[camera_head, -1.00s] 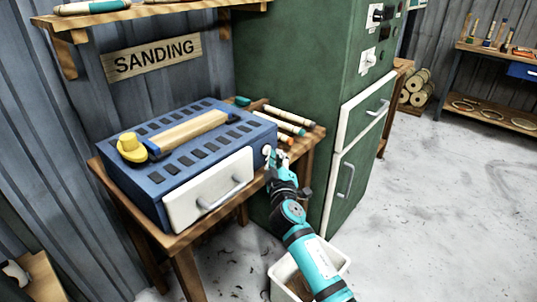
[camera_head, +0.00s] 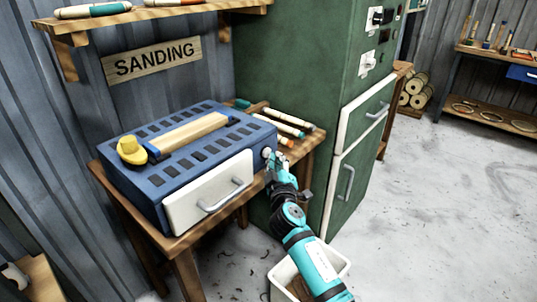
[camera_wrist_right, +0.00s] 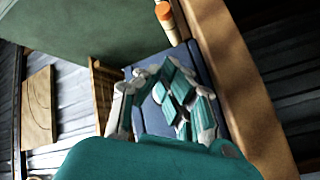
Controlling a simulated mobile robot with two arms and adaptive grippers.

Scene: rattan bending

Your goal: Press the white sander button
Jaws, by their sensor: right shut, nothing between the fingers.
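The blue sander (camera_head: 190,155) sits on a wooden table, with a white drawer front (camera_head: 208,192) and a wooden bar and yellow knob on top. The white button (camera_head: 267,152) is at the right end of the sander's front, partly covered by my gripper. My right gripper (camera_head: 271,161) is shut and empty, its fingertips at the button; I cannot tell whether they touch it. In the right wrist view, the closed fingers (camera_wrist_right: 170,78) are in front of the blue sander side, and the button is hidden. My left gripper is not in view.
A green cabinet (camera_head: 300,75) with white drawers stands right of the sander. Coloured sticks (camera_head: 285,128) lie on the table (camera_head: 178,246) behind the button end. A white bin (camera_head: 338,262) stands under my right arm. The grey floor at the right is clear.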

